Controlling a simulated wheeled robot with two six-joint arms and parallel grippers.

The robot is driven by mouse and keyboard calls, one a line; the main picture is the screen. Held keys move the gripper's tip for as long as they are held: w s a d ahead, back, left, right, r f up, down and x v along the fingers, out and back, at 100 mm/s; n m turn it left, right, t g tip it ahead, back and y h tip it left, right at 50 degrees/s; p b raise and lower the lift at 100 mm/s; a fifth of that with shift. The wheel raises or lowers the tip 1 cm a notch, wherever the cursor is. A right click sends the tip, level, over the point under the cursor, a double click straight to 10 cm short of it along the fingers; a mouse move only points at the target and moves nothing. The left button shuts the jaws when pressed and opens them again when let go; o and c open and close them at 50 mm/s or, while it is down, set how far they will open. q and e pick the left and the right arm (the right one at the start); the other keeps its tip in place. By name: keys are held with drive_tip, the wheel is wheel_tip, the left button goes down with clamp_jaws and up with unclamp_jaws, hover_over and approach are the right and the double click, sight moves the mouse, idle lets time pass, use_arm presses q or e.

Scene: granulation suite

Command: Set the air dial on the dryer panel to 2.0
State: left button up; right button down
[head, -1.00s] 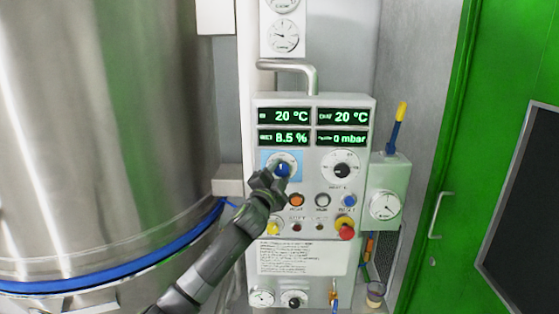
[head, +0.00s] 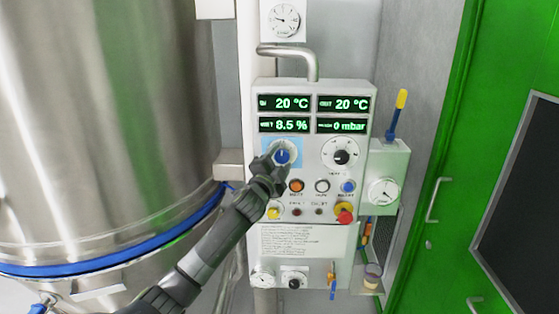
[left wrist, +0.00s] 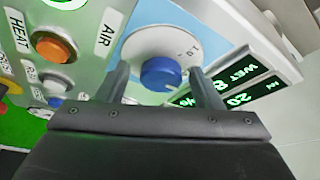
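The air dial (head: 283,156) is a blue knob on a white scale plate, set on a light blue square at the upper left of the dryer panel (head: 352,239). In the left wrist view the knob (left wrist: 161,74) shows close up beside the label AIR, with part of the scale's figures visible. Its exact setting cannot be read. My left gripper (head: 274,162) is at the dial, partly covering its lower left. In the left wrist view its two fingers (left wrist: 163,86) are apart, one on each side of the knob, with gaps visible. My right gripper is out of view.
A second dial with a black knob (head: 341,157) is to the right. Below are an orange button (head: 296,186), a blue button (head: 348,186) and a red emergency stop (head: 345,216). A steel vessel (head: 110,130) fills the left; a green door (head: 470,130) stands right.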

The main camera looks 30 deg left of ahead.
use_arm(q)
drive_tip(key=shift+s, duration=0.1)
drive_tip(key=b+v, duration=0.6)
drive_tip(key=v, duration=1.1)
drive_tip(key=shift+s+f, duration=0.1)
